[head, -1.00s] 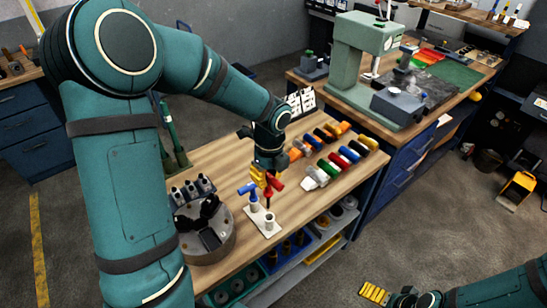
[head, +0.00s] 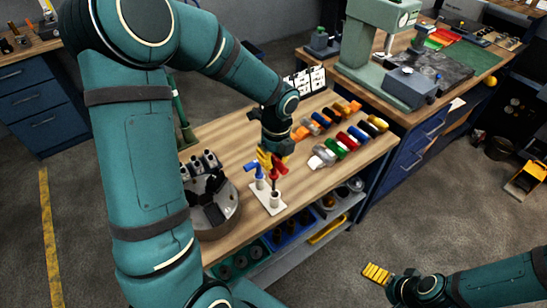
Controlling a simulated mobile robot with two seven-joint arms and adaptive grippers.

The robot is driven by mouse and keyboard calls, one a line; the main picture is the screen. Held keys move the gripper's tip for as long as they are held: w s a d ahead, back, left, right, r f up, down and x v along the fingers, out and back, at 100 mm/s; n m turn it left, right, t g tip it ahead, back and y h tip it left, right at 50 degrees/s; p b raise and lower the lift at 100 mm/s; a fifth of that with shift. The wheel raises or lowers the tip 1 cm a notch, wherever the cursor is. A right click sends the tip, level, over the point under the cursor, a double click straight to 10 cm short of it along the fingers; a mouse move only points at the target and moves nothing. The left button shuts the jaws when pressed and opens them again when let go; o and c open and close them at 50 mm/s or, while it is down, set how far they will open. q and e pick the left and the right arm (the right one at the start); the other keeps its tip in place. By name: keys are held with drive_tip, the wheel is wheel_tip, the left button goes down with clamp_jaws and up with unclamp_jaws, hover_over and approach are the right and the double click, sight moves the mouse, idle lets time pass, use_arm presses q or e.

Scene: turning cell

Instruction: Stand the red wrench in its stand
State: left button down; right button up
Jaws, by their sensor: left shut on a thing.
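The red wrench (head: 279,173) is a T-handled tool with its shaft pointing down. My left gripper (head: 267,160) is shut on it near its handle and hides part of it. The white stand (head: 265,209) lies on the wooden bench and has two upright sockets. The blue wrench (head: 255,168) stands in the left socket. The red wrench's lower end is at the right socket (head: 274,199); I cannot tell whether it is inside it or just above. My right gripper (head: 377,273) is low at the right, away from the bench; its opening is unclear.
A round grey chuck (head: 218,220) with dark jaws is left of the stand. Several coloured handled tools (head: 345,140) lie in rows to the right on the bench (head: 218,150). A green press (head: 365,45) stands on the far bench. Bare wood lies between.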

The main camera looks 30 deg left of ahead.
sight(274, 176)
use_arm(q)
drive_tip(key=shift+f+b, duration=1.85)
drive_tip(key=shift+f, duration=0.3)
drive_tip(key=shift+f+b, duration=0.9)
drive_tip(key=shift+f, duration=0.65)
drive_tip(key=c, duration=0.8)
unclamp_jaws()
drive_tip(key=r, duration=0.8)
drive_tip(key=w+r, duration=0.1)
drive_tip(key=r, duration=0.3)
drive_tip(key=shift+d, duration=0.25)
drive_tip(key=shift+s+f, duration=0.1)
drive_tip(key=shift+s, duration=0.05)
